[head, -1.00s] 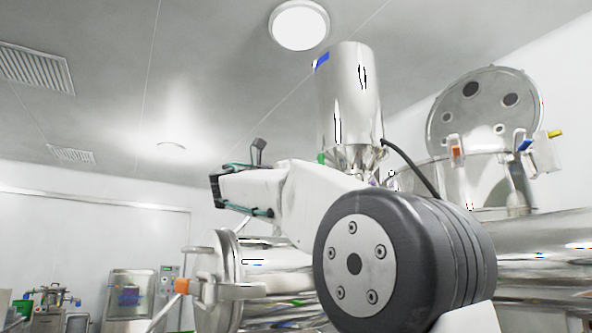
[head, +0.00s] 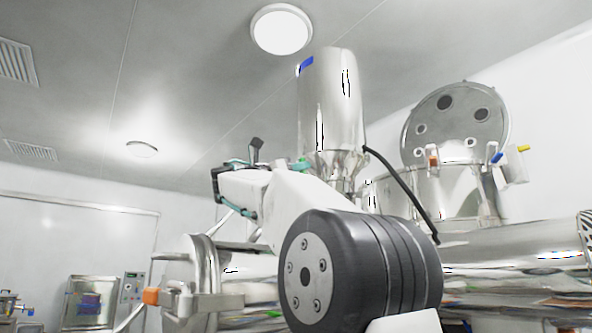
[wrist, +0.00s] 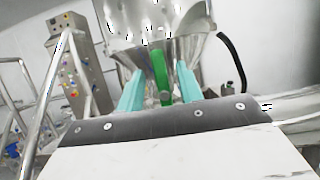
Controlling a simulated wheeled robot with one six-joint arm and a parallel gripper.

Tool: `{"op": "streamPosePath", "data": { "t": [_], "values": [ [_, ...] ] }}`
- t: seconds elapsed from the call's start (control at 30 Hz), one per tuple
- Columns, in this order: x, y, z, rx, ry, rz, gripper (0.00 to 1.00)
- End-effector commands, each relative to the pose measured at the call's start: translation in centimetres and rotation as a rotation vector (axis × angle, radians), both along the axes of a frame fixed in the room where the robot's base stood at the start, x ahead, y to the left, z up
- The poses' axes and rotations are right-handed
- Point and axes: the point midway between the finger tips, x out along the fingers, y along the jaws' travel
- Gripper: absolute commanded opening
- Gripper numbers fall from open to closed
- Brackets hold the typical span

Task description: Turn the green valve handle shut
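The green valve handle (wrist: 160,76) shows in the wrist view, hanging upright below the steel hopper cone. My gripper (wrist: 160,72) has its two teal fingers spread, one on each side of the handle. A gap shows between the handle and each finger, so the gripper is open and not closed on it. How deep the handle sits between the fingers is hard to tell. In the head view my gripper is mostly hidden behind my arm; a small teal patch shows at the hopper's lower end. The handle cannot be made out clearly there.
The steel hopper (head: 333,105) stands above the valve, with a black hose (head: 405,190) curving down to its right. An open-lidded vessel (head: 445,190) is at the right. A round steel door with an orange-tipped handle (head: 150,296) is at lower left. A control panel (wrist: 78,60) stands left in the wrist view.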

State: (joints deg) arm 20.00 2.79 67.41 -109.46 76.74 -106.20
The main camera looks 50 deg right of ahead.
Motion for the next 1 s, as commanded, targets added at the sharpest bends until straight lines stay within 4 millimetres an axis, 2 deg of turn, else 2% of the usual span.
{"op": "streamPosePath", "data": {
  "t": [0.13, 0.27, 0.67, 1.0],
  "values": [
    [-0.02, -0.05, -0.01, 0.000, 0.000, -0.001, 0.36],
    [-0.04, -0.08, -0.02, 0.000, 0.001, -0.001, 0.00],
    [-0.07, -0.09, -0.04, -0.009, -0.038, -0.002, 0.00],
    [-0.40, -0.02, -0.16, -0.060, -0.254, -0.002, 0.00]
  ]
}}
